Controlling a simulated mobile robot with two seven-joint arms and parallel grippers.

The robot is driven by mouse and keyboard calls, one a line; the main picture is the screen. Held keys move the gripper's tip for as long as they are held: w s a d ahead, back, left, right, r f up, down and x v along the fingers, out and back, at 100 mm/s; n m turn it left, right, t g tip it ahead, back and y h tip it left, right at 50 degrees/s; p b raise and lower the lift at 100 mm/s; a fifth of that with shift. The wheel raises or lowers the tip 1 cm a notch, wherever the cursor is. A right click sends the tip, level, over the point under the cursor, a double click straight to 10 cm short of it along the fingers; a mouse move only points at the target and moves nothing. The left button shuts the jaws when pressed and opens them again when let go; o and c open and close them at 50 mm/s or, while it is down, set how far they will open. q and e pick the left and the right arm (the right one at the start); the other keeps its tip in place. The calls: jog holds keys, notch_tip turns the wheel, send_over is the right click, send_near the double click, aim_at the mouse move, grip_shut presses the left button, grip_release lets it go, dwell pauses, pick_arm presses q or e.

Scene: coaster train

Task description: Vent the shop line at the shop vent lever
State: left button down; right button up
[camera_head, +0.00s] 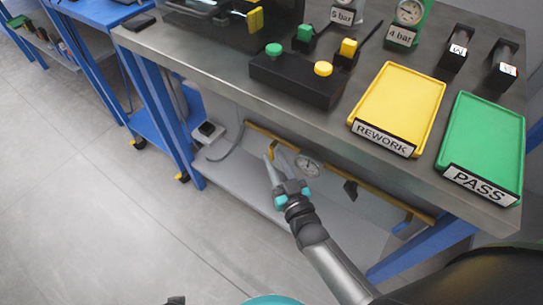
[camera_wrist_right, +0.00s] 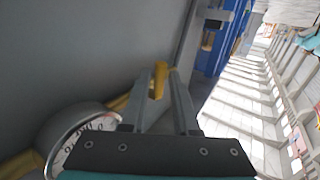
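The shop vent lever appears as a small yellow lever (camera_wrist_right: 158,80) on the yellow pipe (camera_head: 335,174) under the workbench. My right gripper (camera_head: 273,156) reaches under the bench's front edge, with its fingers pointing at the left part of the pipe. In the wrist view the right gripper (camera_wrist_right: 162,84) is open, and the lever shows between its fingertips. I cannot tell whether a finger touches it. A round gauge (camera_head: 307,166) sits on the pipe just right of the gripper; it also shows in the wrist view (camera_wrist_right: 82,135). My left gripper is not clearly seen.
The steel workbench (camera_head: 215,58) overhangs the pipe. On it are a yellow REWORK tray (camera_head: 398,98), a green PASS tray (camera_head: 484,140) and a black button box (camera_head: 295,82). A grey lower shelf (camera_head: 240,185) lies below. Blue legs (camera_head: 180,130) stand left; floor there is clear.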

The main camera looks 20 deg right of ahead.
jog(key=shift+w+a, duration=0.1)
jog(key=shift+w, duration=1)
jog(key=shift+c, duration=0.4)
grip_shut()
